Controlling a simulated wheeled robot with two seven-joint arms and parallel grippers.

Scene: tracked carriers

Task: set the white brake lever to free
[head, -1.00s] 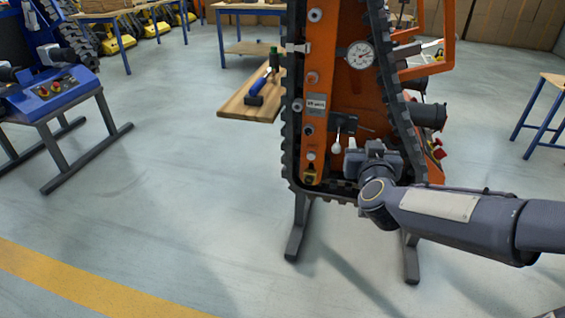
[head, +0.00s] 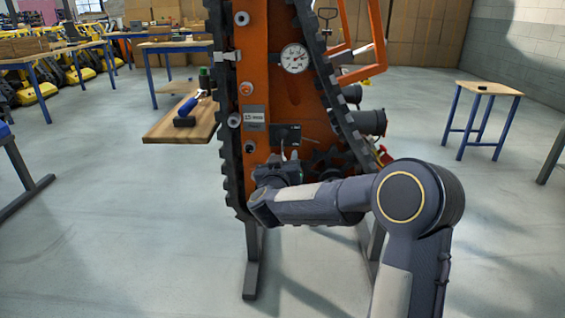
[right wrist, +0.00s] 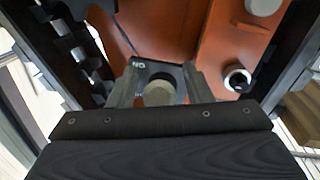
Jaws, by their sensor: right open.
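The white brake lever (head: 283,151) hangs below a small black bracket (head: 287,133) on the orange side plate of the tracked carrier (head: 250,75). My right gripper (head: 277,168) is at the lever's lower end and hides its knob in the head view. In the right wrist view the pale round knob of the lever (right wrist: 160,93) lies between the two fingers of my right gripper (right wrist: 160,88). The fingers stand apart on either side of it; contact cannot be told. My left gripper is not in view.
A pressure gauge (head: 294,58) sits above the bracket. Black toothed track (head: 226,120) runs round the plate. A wooden bench (head: 165,128) with a blue-handled tool (head: 188,108) is at the left, a small table (head: 488,90) at the right. The floor between is clear.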

